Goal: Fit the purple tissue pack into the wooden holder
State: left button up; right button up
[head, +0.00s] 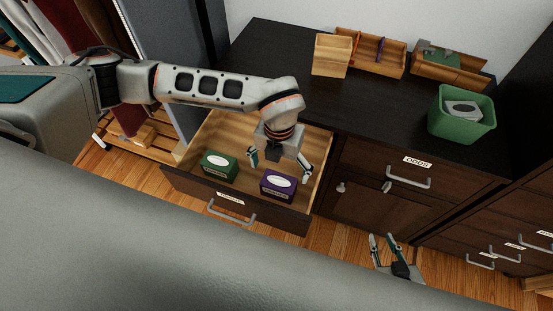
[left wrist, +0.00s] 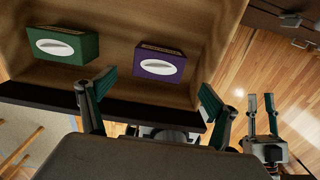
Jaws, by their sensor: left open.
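The purple tissue pack (head: 279,187), a dark purple box with a white oval, sits in the open drawer; it also shows in the left wrist view (left wrist: 159,63). My left gripper (head: 280,164) is open and empty above the drawer, just behind the pack in the head view. In the left wrist view the pack lies beyond its spread fingers (left wrist: 156,85), apart from them. An open-topped wooden box (head: 331,56), which looks like the holder, stands on the black desk top. My right gripper (head: 384,241) is open and empty, low in front of the cabinet.
A green tissue pack (head: 219,166) sits left of the purple one in the wooden drawer (head: 212,127). On the desk are a wooden organizer with pens (head: 387,65), another wooden tray (head: 435,70) and a green bin (head: 459,125). The desk's middle is clear.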

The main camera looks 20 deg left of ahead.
aim_at(279, 181)
pick_arm(q)
jog(key=shift+a+f, duration=0.15)
jog(key=shift+f, duration=0.05)
notch_tip(279, 181, down, 7)
jog(key=shift+f, duration=0.2)
jog(key=c, duration=1.2)
jog(key=shift+w+r+p, duration=0.1)
jog(key=shift+r+p, duration=2)
jog(key=shift+r, duration=0.55)
jog(key=shift+c, duration=0.2)
jog(key=shift+r+p, duration=0.45)
jog(key=shift+r, duration=0.7)
